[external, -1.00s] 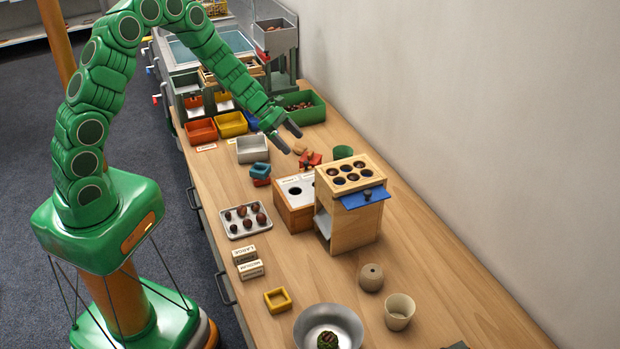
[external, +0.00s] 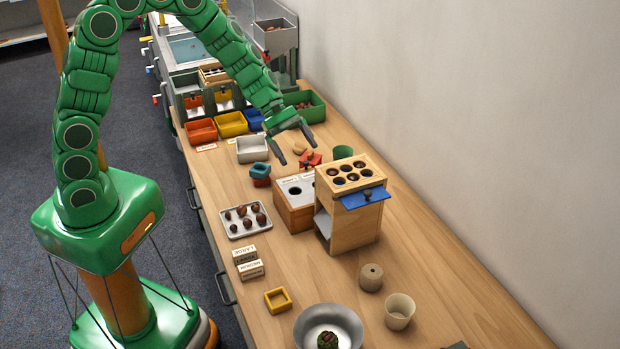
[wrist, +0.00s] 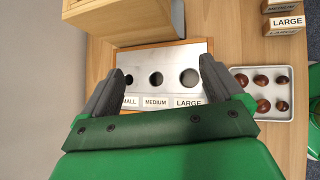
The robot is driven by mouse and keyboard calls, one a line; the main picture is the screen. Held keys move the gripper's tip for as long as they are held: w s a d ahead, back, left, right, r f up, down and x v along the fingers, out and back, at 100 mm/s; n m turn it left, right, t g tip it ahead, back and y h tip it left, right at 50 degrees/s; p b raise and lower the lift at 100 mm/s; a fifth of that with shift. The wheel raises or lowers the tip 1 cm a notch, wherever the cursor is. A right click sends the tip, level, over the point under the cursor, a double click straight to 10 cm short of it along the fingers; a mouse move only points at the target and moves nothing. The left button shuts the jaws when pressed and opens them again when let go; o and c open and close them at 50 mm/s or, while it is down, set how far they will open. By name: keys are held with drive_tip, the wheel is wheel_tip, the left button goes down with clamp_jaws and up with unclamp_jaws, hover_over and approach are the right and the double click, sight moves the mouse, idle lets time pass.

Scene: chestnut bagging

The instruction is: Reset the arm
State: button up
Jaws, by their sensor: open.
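My gripper (external: 296,148) is open and empty in the external view, its dark fingers apart above the bench behind the sorting box (external: 284,207). In the wrist view my gripper (wrist: 157,85) also shows open. Its fingers frame the metal top of the sorting box (wrist: 150,62), which has three holes labelled small, medium and large. A tray (external: 232,233) with several chestnuts lies left of the sorting box. The tray (wrist: 283,116) shows at the right in the wrist view.
A tall wooden box (external: 350,232) with a blue slide (external: 365,197) stands close beside the sorting box. Red pieces (external: 312,157) and a green cup (external: 343,152) are near my gripper. A metal bowl (external: 304,325) stands in front. The bench's right side is clear.

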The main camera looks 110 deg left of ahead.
drive_tip(key=s+d+r+m+g+h, duration=0.15)
drive_tip(key=d+r+m, duration=0.3)
drive_tip(key=d, duration=0.55)
drive_tip(key=s+d+r+m+g, duration=0.3)
drive_tip(key=d+m, duration=0.2)
drive_tip(key=d, duration=0.5)
drive_tip(key=s+d+r+m+g+h, duration=0.1)
drive_tip(key=s+d+r+m+g, duration=0.3)
drive_tip(key=d, duration=0.6)
drive_tip(key=s+d+r+m+y, duration=0.1)
drive_tip(key=s+d+m+y, duration=0.2)
drive_tip(key=s+m, duration=0.4)
drive_tip(key=s+d+r+m+g+y, duration=0.1)
drive_tip(key=s+d+r+m+y, duration=0.1)
drive_tip(key=s+m, duration=0.5)
drive_tip(key=s+d+y, duration=0.1)
drive_tip(key=s, duration=0.5)
drive_tip(key=shift+d, duration=0.15)
drive_tip(key=shift+g, duration=0.25)
